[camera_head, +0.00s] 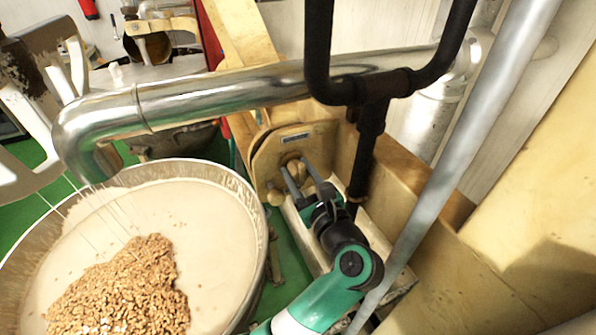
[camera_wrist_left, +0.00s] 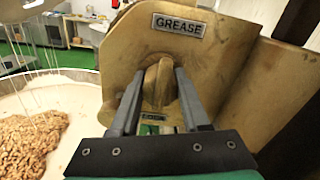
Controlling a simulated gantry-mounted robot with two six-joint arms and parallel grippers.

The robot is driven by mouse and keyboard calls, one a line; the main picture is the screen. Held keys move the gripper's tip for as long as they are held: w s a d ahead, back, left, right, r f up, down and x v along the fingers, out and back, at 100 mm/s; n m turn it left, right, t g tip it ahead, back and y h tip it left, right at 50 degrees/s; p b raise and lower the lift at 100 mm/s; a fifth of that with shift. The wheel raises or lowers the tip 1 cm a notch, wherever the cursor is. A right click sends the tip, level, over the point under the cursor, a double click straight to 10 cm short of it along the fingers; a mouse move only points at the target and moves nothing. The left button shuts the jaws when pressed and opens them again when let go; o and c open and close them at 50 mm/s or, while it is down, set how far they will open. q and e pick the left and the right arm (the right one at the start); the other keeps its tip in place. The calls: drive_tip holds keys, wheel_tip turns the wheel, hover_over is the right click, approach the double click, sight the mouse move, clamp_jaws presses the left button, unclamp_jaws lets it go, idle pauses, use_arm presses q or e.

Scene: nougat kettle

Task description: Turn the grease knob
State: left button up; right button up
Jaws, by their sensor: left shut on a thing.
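The grease knob (camera_wrist_left: 158,82) is a brass-coloured knob on a brass-coloured panel (camera_wrist_left: 225,55), under a plate (camera_wrist_left: 180,25) that reads GREASE. My left gripper (camera_wrist_left: 163,75) has one finger on each side of the knob and is shut on it. In the head view the knob (camera_head: 296,170) shows near the middle, with my left gripper (camera_head: 298,168) reaching it from below. The knob's lower part is partly hidden by the gripper in the wrist view. My right gripper is not in view.
A large kettle (camera_head: 262,232) of pale mixture with a heap of nuts (camera_head: 125,290) stands left of the panel. A shiny steel pipe (camera_head: 220,98) crosses above. A black tubular handle (camera_head: 370,120) and a grey bar (camera_head: 455,140) stand close on the right.

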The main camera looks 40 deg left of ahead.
use_arm(q)
clamp_jaws()
